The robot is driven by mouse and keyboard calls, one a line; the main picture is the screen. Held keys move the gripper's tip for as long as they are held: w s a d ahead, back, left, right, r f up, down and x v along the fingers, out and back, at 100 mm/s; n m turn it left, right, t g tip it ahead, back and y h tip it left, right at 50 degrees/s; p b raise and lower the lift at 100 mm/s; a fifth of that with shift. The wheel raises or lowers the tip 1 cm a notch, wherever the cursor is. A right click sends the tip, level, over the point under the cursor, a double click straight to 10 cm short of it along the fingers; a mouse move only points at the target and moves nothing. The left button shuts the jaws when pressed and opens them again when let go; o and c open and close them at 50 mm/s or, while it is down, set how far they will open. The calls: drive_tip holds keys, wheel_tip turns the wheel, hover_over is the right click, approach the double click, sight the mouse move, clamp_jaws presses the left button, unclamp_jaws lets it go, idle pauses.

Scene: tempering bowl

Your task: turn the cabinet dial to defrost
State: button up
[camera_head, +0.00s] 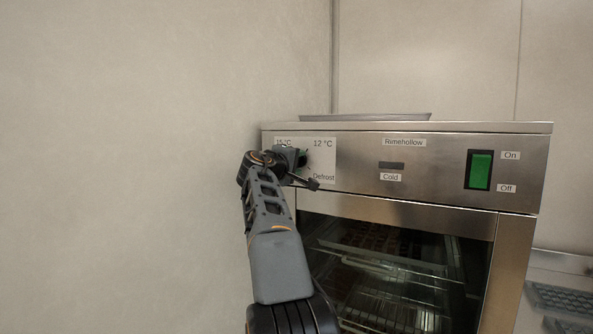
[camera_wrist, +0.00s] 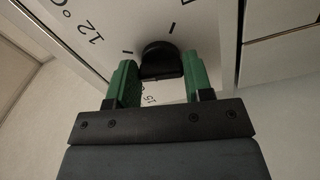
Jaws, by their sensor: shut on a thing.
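The dial is a black knob (camera_wrist: 161,58) on the white panel of the steel cabinet (camera_head: 400,206). In the wrist view my gripper (camera_wrist: 160,74) has its green fingers on either side of the knob and is shut on it. The panel (camera_head: 323,158) reads 15 °C at upper left, 12 °C at upper right and Defrost at lower right in the head view. There my gripper (camera_head: 298,157) covers the knob. I cannot tell which mark the knob points to.
A lit green On/Off switch (camera_head: 479,170) and a small dark display (camera_head: 391,165) marked Cold sit right of the dial. A glass door (camera_head: 400,270) is below. A flat tray (camera_head: 366,117) lies on top. Plain wall stands at left.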

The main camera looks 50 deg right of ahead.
drive_tip(key=shift+w+f+m+b, duration=0.15)
drive_tip(key=shift+m+b, duration=0.7)
drive_tip(key=shift+m, duration=3.05)
drive_tip(key=shift+w+m+b, duration=0.15)
drive_tip(key=shift+m+b, duration=0.65)
drive_tip(key=shift+m, duration=3.1)
drive_tip(key=shift+w+f+m+b, duration=0.15)
drive_tip(key=shift+m+b, duration=0.7)
drive_tip(key=shift+m, duration=3.05)
drive_tip(key=shift+a, duration=0.1)
drive_tip(key=o, duration=0.9)
drive_tip(key=shift+r, duration=0.15)
drive_tip(key=b+v, duration=0.5)
drive_tip(key=v, duration=0.9)
drive_tip(key=shift+b, duration=0.4)
